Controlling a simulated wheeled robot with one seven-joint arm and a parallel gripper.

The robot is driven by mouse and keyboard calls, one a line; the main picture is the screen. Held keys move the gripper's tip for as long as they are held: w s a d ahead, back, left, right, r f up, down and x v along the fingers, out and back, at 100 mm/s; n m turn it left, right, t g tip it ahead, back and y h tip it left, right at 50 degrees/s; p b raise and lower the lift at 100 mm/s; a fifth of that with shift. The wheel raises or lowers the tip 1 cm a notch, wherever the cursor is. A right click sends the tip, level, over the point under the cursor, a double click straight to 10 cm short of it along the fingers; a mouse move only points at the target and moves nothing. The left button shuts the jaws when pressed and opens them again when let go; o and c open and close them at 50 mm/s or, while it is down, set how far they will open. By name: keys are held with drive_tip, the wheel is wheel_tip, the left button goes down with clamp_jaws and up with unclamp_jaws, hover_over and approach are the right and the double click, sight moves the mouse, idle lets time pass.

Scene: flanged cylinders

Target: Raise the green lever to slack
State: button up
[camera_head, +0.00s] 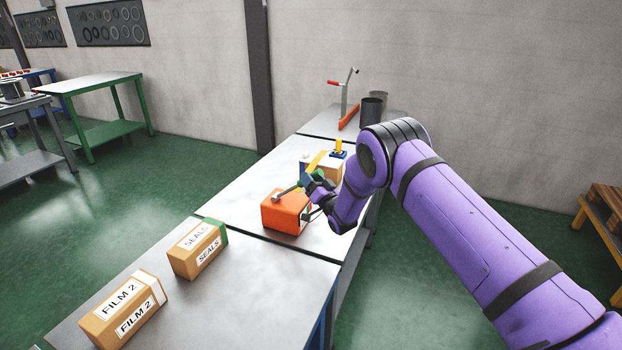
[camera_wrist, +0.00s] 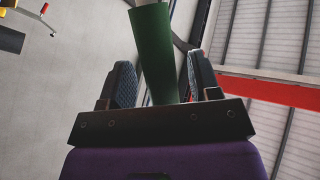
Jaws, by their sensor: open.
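The green lever's grip (camera_wrist: 152,50) stands between the two open fingers of my gripper (camera_wrist: 157,85) in the wrist view, with a gap at each side. In the head view the lever's grey rod (camera_head: 287,191) rises to the right from an orange box (camera_head: 284,213) on the bench. My gripper (camera_head: 316,184) is at the upper end of this rod and hides part of the grip. I cannot tell whether any finger touches it.
A cardboard box (camera_head: 331,168) with a yellow and blue item (camera_head: 339,148) stands behind the orange box. Farther back are dark cylinders (camera_head: 371,111) and a red-handled lever stand (camera_head: 344,100). Boxes marked SEALS (camera_head: 198,249) and FILM 2 (camera_head: 124,309) sit on the near bench.

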drive_tip(key=shift+w+a+r, duration=0.15)
drive_tip(key=shift+w+a, duration=0.1)
drive_tip(key=shift+w, duration=0.05)
clamp_jaws()
drive_tip(key=shift+a+r, duration=0.1)
drive_tip(key=shift+r, duration=0.05)
